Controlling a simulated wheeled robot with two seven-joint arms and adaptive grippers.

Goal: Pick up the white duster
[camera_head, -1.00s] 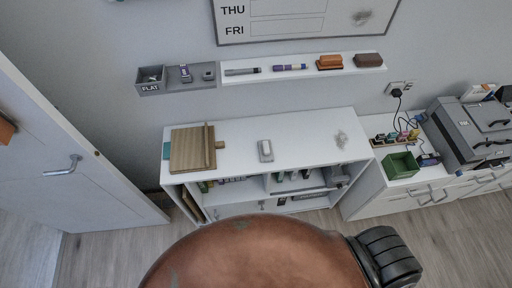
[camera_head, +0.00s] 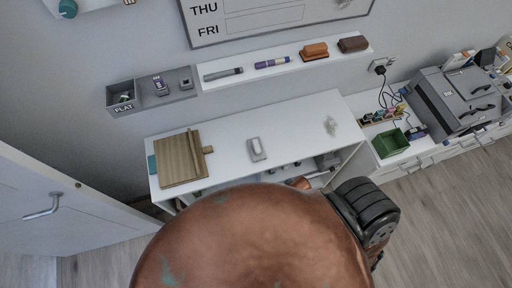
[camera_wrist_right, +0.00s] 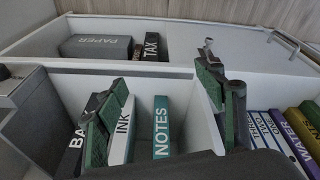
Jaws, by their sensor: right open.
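A small white and grey block that looks like the white duster (camera_head: 257,149) lies on the white desk top (camera_head: 290,125), near its middle in the head view. My right gripper (camera_wrist_right: 163,75) shows in the right wrist view with its two green-padded fingers spread apart and nothing between them. It is over the shelf compartments with books, and the duster is not in that view. In the head view my own rounded brown body part covers the desk's front, and I cannot make out the right gripper there. My left gripper is in neither view.
A wooden board (camera_head: 181,158) lies at the desk's left end and a crumpled clear item (camera_head: 331,126) at its right. A wall ledge (camera_head: 285,62) holds pens, an orange eraser (camera_head: 314,51) and a brown one (camera_head: 353,44). A green bin (camera_head: 390,143) stands right.

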